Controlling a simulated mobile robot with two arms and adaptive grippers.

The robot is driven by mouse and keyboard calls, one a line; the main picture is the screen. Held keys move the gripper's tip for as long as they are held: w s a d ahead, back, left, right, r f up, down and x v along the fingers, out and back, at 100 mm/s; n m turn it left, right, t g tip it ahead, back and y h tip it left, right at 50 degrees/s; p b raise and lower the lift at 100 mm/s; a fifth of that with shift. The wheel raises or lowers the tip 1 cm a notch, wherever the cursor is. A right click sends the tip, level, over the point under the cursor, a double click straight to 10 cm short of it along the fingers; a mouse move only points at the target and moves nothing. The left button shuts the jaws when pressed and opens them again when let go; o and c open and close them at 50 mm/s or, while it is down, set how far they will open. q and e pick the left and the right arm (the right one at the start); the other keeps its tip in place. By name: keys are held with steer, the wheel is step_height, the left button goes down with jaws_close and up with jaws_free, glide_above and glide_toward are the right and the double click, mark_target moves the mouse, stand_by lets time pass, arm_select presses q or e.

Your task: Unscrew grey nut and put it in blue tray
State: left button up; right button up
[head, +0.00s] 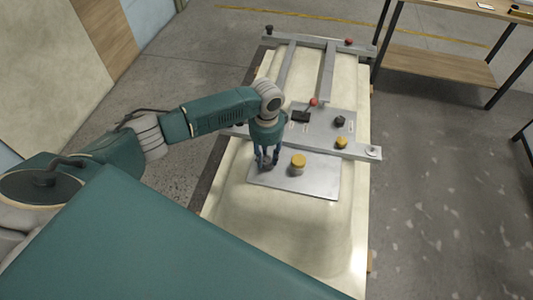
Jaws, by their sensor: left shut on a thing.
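My left gripper (267,162) points down over the left part of a grey metal plate (318,184) on the bathtub shell. It is shut on a small dark grey piece, which looks like the grey nut (266,161); the fingers hide much of it. I cannot tell whether the nut still sits on a thread. A yellow-topped cylinder (298,164) stands upright on the plate just right of the gripper, apart from it. No blue tray is visible. My right gripper is not in view.
Behind the plate, a metal fixture panel (322,126) carries a black knob (340,122), a yellow knob (341,142) and a red-tipped lever (314,102). Metal bars frame the cream bathtub shell (290,224). A wooden-shelved bench (440,65) stands at the back right. Floor at right is clear.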

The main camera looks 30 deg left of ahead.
arm_select(q)
steer(key=shift+r+n+p, duration=0.1)
steer(key=shift+n+p, duration=1.95)
steer(key=shift+n, duration=0.35)
steer(key=shift+n+p, duration=1.05)
steer(key=shift+n, duration=0.65)
steer(key=o, duration=1.2)
steer(key=shift+c, duration=0.8)
